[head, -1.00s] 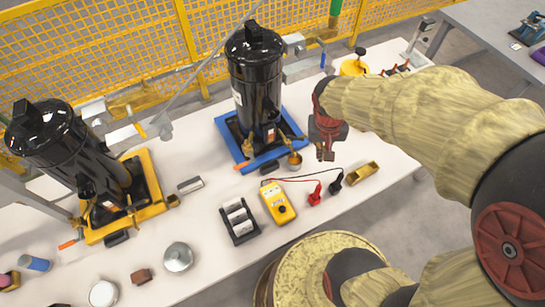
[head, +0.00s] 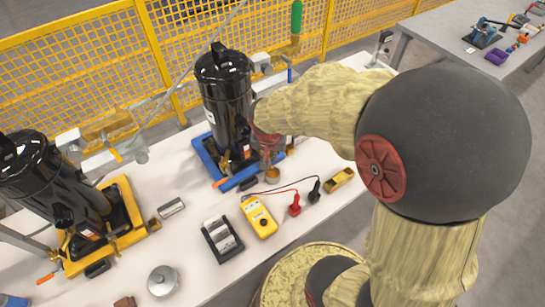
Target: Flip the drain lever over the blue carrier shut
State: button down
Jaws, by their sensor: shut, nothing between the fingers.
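The blue carrier (head: 203,156) stands on the white bench and holds a black upright cylinder (head: 226,100). An orange-tipped lever (head: 221,182) sticks out at the carrier's front left, low near the bench. I take it for the drain lever; its pivot is too small to make out. A brass-coloured cup (head: 272,175) is at the carrier's front right. My gripper (head: 267,156) is shut and empty, just right of the cylinder's lower part and above the cup. It is apart from the orange tip. My forearm hides the carrier's right rear.
A yellow carrier (head: 128,190) with a second black cylinder (head: 50,185) stands at left. A yellow mesh fence (head: 60,75) runs behind.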

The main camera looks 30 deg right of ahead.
jog(key=w+d+f+b, duration=0.4)
jog(key=w+f, duration=0.1)
jog(key=f, duration=0.5)
jog(key=shift+w+f, duration=0.2)
jog(key=shift+d+r+p, duration=0.15)
jog(key=shift+d+p, duration=0.1)
jog(key=shift+p, duration=0.25)
